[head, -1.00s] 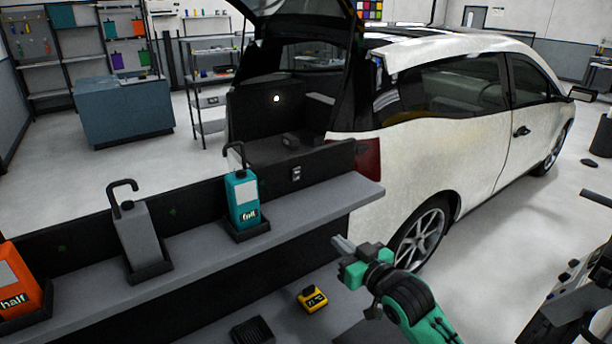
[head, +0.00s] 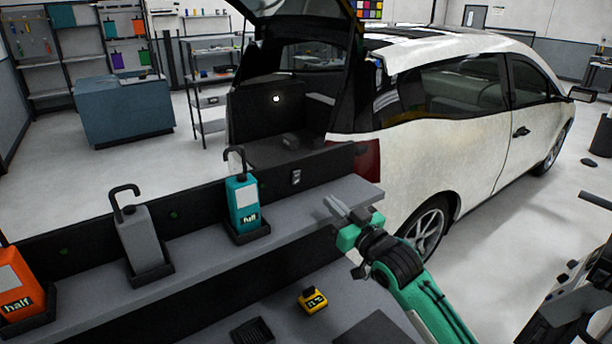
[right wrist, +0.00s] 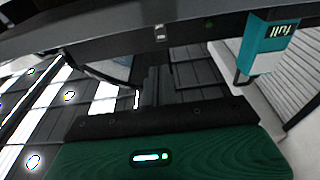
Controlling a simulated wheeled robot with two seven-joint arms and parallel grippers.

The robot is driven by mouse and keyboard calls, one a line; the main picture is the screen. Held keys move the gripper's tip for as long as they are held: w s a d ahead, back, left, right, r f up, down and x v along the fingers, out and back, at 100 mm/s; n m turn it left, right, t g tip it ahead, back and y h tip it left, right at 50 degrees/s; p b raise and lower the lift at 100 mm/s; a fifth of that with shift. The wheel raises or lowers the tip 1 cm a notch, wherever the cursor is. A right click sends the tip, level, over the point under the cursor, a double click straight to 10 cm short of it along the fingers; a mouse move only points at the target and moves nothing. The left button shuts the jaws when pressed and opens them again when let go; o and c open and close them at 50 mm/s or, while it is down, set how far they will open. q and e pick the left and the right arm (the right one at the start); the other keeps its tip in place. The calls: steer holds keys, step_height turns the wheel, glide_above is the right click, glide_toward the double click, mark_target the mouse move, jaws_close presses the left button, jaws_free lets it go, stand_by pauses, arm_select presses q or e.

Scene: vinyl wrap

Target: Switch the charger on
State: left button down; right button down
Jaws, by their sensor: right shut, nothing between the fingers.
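A small light switch plate (head: 295,177) sits on the dark back panel behind the grey shelf, right of the teal bottle. It also shows near the top of the right wrist view (right wrist: 160,32). I cannot tell which way the switch is set. My right gripper (head: 334,206) is shut and empty. It appears over or in front of the shelf's right end, right of and below the switch in the head view, apart from it. Its dark fingers (right wrist: 156,85) point toward the panel in the right wrist view. My left gripper is not in view.
A teal bottle (head: 243,203), a grey bottle (head: 138,238) and an orange bottle (head: 14,285) stand in holders along the shelf (head: 290,219). A yellow device (head: 312,300) and a black tray (head: 252,332) lie lower down. A white car (head: 450,130) stands behind.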

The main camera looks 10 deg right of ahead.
mark_target(299, 173)
steer(key=p+x, duration=0.4)
steer(key=x, duration=0.6)
steer(key=shift+a+r, duration=0.1)
steer(key=shift+r, duration=0.05)
steer(key=shift+w+a+p, duration=0.2)
steer(key=shift+w+p, duration=0.25)
steer(key=shift+w, duration=0.1)
steer(key=shift+w, duration=0.25)
steer(key=shift+s, duration=0.4)
steer(key=shift+w, duration=0.1)
